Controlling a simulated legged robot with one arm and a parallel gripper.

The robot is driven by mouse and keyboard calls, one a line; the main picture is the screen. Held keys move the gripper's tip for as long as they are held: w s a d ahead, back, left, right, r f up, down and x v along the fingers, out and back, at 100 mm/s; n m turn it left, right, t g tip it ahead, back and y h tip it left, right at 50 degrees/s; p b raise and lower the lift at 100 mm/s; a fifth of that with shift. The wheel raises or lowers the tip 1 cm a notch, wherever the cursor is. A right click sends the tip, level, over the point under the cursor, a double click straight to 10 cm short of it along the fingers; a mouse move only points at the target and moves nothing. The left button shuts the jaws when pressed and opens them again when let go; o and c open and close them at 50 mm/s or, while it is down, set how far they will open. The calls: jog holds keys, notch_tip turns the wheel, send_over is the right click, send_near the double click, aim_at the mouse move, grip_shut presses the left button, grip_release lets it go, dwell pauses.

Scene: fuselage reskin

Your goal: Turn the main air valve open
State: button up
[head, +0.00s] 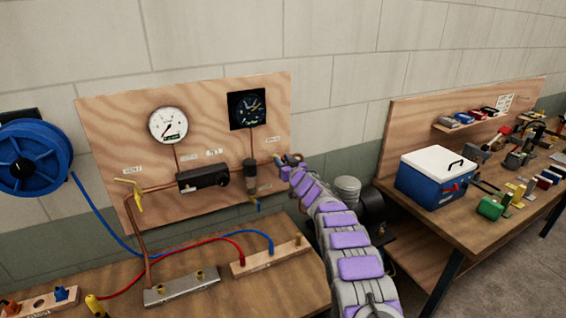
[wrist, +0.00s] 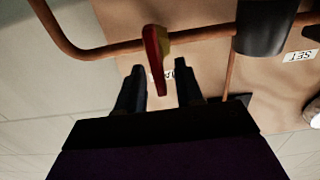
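The main air valve has a red lever (wrist: 152,48) on a brass body (wrist: 164,42), mounted on a copper pipe in the wrist view. The lever points down the picture, into the gap between the two dark fingers of my gripper (wrist: 160,72). The gripper is open, with a finger on each side of the lever and visible space beside it. Contact cannot be seen. In the head view my gripper (head: 289,160) is at the right edge of the wooden board, where it hides most of the valve. A label behind the lever is partly covered.
The board (head: 110,115) carries a white gauge (head: 168,125), a black gauge (head: 247,109), a black regulator (head: 203,179) and a yellow lever (head: 133,194) at left. A blue hose reel (head: 33,158) hangs at far left. A blue cooler (head: 431,180) stands on the right bench.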

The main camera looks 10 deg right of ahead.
grip_shut()
dwell(0.4)
jog(key=shift+s+a+f+n+b, duration=0.1)
jog(key=shift+a+f+n+b, duration=0.35)
jog(key=shift+n+b, duration=1.85)
jog(key=shift+s+a+f+n+b, duration=0.15)
jog(key=shift+a+f+n+b, duration=0.55)
jog(key=shift+n, duration=2.95)
jog(key=shift+s+a+f+n+b, duration=0.15)
jog(key=shift+n+b, duration=1.8)
jog(key=shift+n, duration=1)
jog(key=shift+d+f, duration=0.1)
jog(key=shift+d, duration=0.05)
grip_release()
